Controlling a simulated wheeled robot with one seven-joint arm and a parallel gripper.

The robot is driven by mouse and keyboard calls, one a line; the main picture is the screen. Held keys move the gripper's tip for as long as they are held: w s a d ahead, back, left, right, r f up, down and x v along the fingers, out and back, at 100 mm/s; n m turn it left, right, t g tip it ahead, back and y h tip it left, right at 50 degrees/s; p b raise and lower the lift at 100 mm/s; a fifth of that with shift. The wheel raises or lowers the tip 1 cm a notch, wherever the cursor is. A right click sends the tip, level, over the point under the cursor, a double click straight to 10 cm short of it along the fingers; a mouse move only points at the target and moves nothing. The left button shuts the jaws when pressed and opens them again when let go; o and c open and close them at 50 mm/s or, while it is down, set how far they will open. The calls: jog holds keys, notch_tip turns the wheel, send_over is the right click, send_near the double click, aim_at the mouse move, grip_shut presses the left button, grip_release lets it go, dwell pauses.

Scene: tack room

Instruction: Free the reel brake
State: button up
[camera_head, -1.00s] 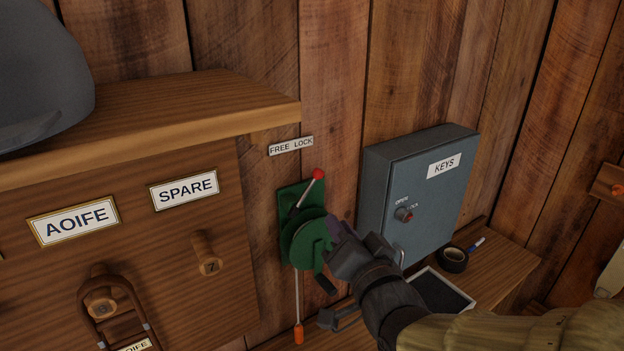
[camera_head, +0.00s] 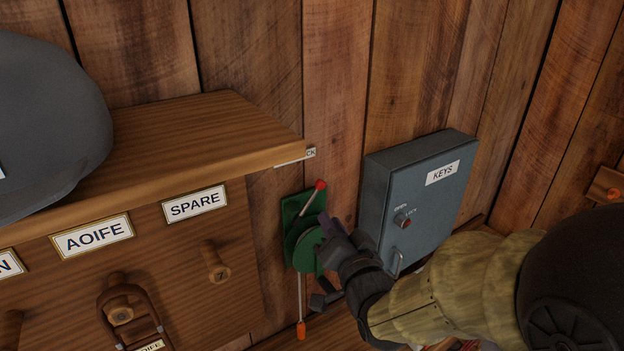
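The green reel (camera_head: 302,250) is mounted on the plank wall. Its brake lever (camera_head: 311,199) has a red knob (camera_head: 320,184) and leans up to the right, toward the LOCK side of the label. The label (camera_head: 310,153) is mostly hidden behind the shelf edge. A cord hangs from the reel to an orange end (camera_head: 301,330). My gripper (camera_head: 326,226) is at the reel's right side, below the red knob and apart from it. It overlaps the reel's right edge in view; contact is unclear. Its fingers are too small and dark to tell their opening.
A grey key cabinet (camera_head: 378,205) stands close to the right of my gripper. The wooden shelf (camera_head: 200,135), with a grey helmet (camera_head: 45,120) on it, juts out at left. A peg (camera_head: 213,262) sticks out below the SPARE plate.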

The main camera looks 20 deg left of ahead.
aim_at(315, 195)
jog(key=shift+w+a+r+p, duration=0.2)
jog(key=shift+w+p, duration=0.1)
jog(key=shift+p, duration=0.95)
jog(key=p, duration=0.3)
jog(key=shift+w+a, duration=0.2)
jog(key=shift+w, duration=0.05)
jog(key=p+x, duration=0.5)
jog(key=x, duration=0.5)
jog(key=shift+w+a+f, duration=0.1)
jog(key=shift+w+f, duration=0.05)
jog(key=shift+f, duration=0.05)
jog(key=shift+w+a+f, duration=0.1)
jog(key=shift+w+a, duration=0.25)
jog(key=shift+w, duration=0.1)
grip_shut()
